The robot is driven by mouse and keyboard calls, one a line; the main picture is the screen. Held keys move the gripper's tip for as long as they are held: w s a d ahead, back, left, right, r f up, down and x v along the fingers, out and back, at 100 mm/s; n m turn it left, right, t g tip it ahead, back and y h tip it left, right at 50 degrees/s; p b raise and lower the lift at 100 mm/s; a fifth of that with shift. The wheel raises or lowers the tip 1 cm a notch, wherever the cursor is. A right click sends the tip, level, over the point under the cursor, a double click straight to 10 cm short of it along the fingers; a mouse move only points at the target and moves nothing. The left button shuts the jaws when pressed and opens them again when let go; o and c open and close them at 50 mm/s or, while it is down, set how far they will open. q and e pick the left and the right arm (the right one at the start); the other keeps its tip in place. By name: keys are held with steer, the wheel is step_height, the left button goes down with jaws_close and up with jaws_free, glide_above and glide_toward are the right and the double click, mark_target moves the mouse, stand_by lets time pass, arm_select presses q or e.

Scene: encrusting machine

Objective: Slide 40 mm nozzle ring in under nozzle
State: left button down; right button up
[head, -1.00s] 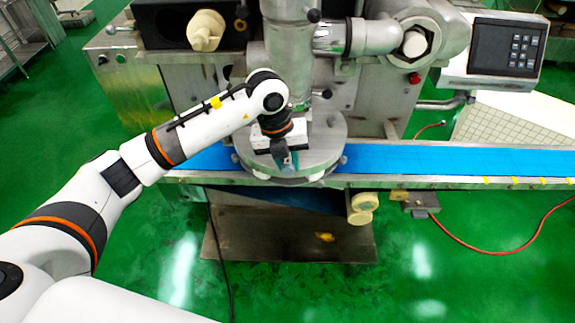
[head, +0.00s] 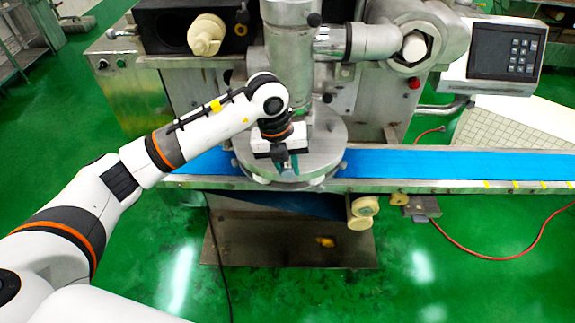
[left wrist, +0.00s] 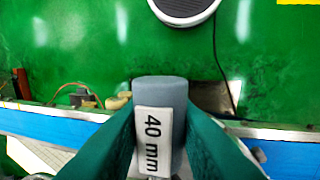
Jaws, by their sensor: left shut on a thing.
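My left gripper (head: 286,167) is over the round metal plate (head: 325,150) at the front of the machine, below the upright metal column (head: 289,50). In the left wrist view its green fingers (left wrist: 160,118) are shut on a grey rounded piece, the tab of the 40 mm nozzle ring (left wrist: 172,89), with a white label reading "40 mm". The rest of the ring is hidden, and so is the nozzle outlet, behind my wrist and the machine parts. I cannot tell how far the ring is under the nozzle. My right gripper is not in view.
A blue conveyor belt (head: 460,164) runs right from the plate, with a metal rail along its front. A keypad box (head: 507,50) stands at upper right. A cream knob (head: 206,34) sticks out at upper left. Green floor in front is open, with a black cable (head: 216,245).

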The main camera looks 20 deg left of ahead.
arm_select(q)
steer(key=shift+w+a+b, duration=0.2)
steer(key=shift+w+b, duration=0.1)
steer(key=shift+w, duration=0.45)
steer(key=shift+w+a+b, duration=0.25)
steer(key=shift+w, duration=0.55)
steer(key=shift+w+a+b, duration=0.2)
steer(key=shift+w+b, duration=0.1)
steer(key=shift+w, duration=0.45)
steer(key=shift+w+a, duration=0.1)
steer(key=shift+w, duration=0.35)
steer(key=shift+w+a+b, duration=0.3)
steer(key=shift+w+b, duration=0.15)
steer(key=shift+w, duration=0.65)
steer(key=shift+w+a+b, duration=0.35)
steer(key=shift+w+b, duration=0.1)
steer(key=shift+w, duration=0.65)
steer(key=shift+w+a+b, duration=0.3)
steer(key=shift+w+b, duration=0.15)
steer(key=shift+w, duration=0.65)
steer(key=shift+r, duration=0.1)
steer(key=c, duration=0.9)
jaws_free()
